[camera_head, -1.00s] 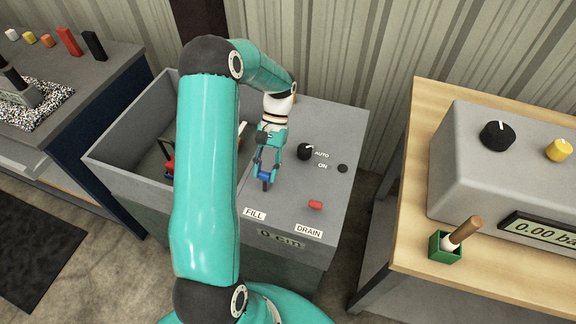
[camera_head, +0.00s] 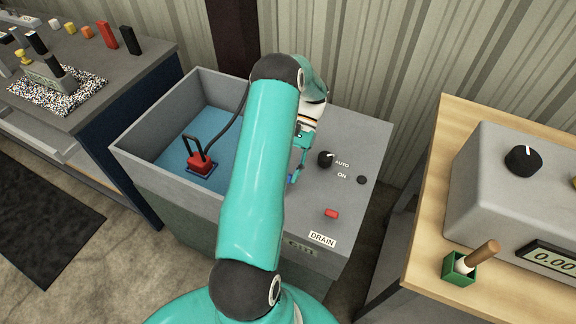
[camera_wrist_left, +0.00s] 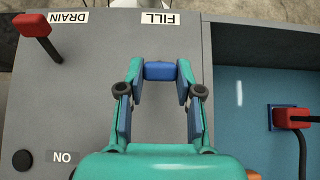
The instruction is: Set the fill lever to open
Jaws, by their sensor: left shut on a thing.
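The blue fill lever handle (camera_wrist_left: 160,71) lies between the fingertips of my left gripper (camera_wrist_left: 160,78) in the left wrist view, near the FILL label (camera_wrist_left: 160,18). Both blue-padded fingers touch its ends. In the head view my left gripper (camera_head: 297,177) is over the grey panel (camera_head: 360,146), beside the tank. My arm hides the FILL label and much of the lever there. My right gripper is out of view.
A red drain lever (camera_head: 331,214) stands right of my gripper, near the DRAIN label (camera_head: 322,239). A black knob (camera_head: 325,159) is close by. The open tank (camera_head: 128,149) holds a red device (camera_head: 201,163) on the left.

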